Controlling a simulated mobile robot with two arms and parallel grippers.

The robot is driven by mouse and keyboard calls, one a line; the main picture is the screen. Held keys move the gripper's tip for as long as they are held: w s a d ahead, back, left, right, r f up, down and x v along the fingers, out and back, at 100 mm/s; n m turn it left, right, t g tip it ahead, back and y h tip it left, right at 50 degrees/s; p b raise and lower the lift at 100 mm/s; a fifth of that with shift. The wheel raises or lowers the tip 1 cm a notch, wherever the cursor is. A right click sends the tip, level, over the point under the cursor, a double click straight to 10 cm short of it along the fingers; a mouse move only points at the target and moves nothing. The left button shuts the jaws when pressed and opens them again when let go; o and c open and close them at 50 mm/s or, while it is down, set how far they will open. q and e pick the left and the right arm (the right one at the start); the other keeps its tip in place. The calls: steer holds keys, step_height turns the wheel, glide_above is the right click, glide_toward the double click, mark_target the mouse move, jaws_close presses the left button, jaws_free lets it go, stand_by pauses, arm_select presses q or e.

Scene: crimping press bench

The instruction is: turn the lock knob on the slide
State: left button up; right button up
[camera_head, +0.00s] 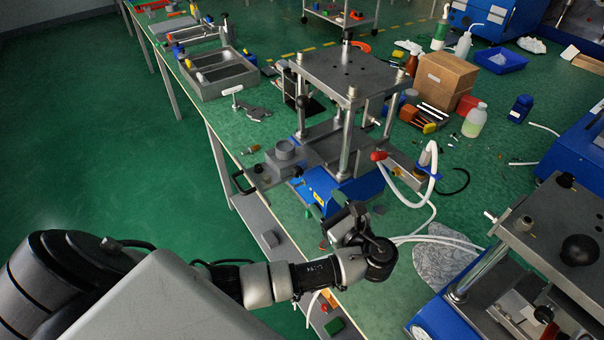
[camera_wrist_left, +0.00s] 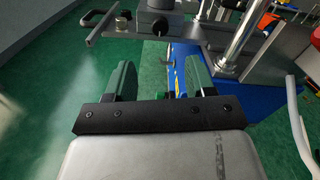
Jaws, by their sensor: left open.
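The press (camera_head: 345,75) stands on the green bench, with a grey slide (camera_head: 283,165) at its left side. The slide carries a round cup and a black bar handle (camera_head: 243,183). In the left wrist view the slide (camera_wrist_left: 160,8) is at the top, with a dark round knob (camera_wrist_left: 160,27) on its near side and the handle (camera_wrist_left: 88,24) to its left. I take this knob for the lock knob. My left gripper (camera_head: 349,218) is in front of the press base, nearer than the slide. Its green-padded fingers (camera_wrist_left: 160,68) are open and empty in the wrist view. My right gripper is out of view.
The blue press base (camera_head: 340,190) and a steel column (camera_wrist_left: 238,40) stand close to my left gripper's right. White hoses (camera_head: 430,238) run to the right. A second press (camera_head: 550,240) is at the lower right. The floor left of the bench is clear.

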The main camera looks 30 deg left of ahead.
mark_target(299, 174)
arm_select(q)
steer(key=p+x, duration=0.2)
steer(key=x, duration=0.7)
steer(key=shift+w+a+r, duration=0.1)
steer(key=shift+w+a, duration=0.05)
steer(key=shift+a, duration=0.1)
steer(key=shift+w+a, duration=0.2)
steer(key=shift+a, duration=0.35)
steer(key=c, duration=0.9)
